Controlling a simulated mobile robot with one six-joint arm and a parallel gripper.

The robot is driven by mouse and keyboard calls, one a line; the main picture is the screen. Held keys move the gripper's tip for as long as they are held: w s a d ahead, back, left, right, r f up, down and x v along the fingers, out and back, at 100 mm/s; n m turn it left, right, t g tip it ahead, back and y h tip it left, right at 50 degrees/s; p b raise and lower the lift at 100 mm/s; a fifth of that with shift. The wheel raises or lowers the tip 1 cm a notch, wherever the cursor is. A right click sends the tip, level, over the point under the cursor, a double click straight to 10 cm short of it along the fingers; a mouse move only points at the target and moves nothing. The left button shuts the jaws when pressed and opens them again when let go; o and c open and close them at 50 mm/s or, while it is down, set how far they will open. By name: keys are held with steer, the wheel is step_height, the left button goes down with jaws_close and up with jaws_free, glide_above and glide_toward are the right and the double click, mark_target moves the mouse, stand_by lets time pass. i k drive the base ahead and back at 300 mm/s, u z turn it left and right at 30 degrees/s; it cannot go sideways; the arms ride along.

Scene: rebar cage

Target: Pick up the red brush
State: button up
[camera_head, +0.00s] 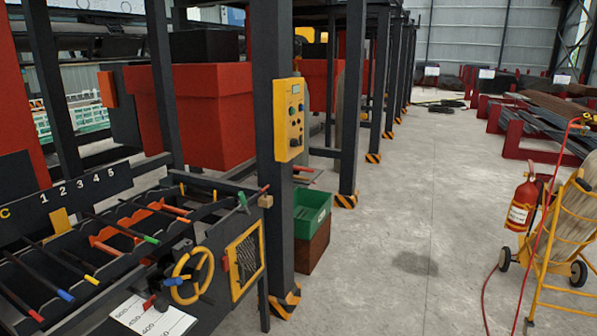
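I cannot make out a red brush for certain in the head view. A small thin red item (304,170) lies on a ledge behind the yellow control box, too small to identify. A red-tipped rod (264,189) sticks up beside a small wooden block at the machine's right end. My gripper is not in view.
A dark machine with colour-tipped rods and a yellow handwheel (190,276) fills the lower left. A yellow control box (289,119) hangs on a dark post. A green bin (312,213) stands behind it. A fire extinguisher (521,203) and yellow cart (566,215) stand right. The middle floor is clear.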

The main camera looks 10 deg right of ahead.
mark_target(297, 169)
steer(key=u, duration=0.05)
steer(key=i, duration=0.95)
steer(key=z, duration=4.55)
steer(key=i, duration=0.1)
steer(key=u, duration=3.1)
steer(key=i, duration=0.75)
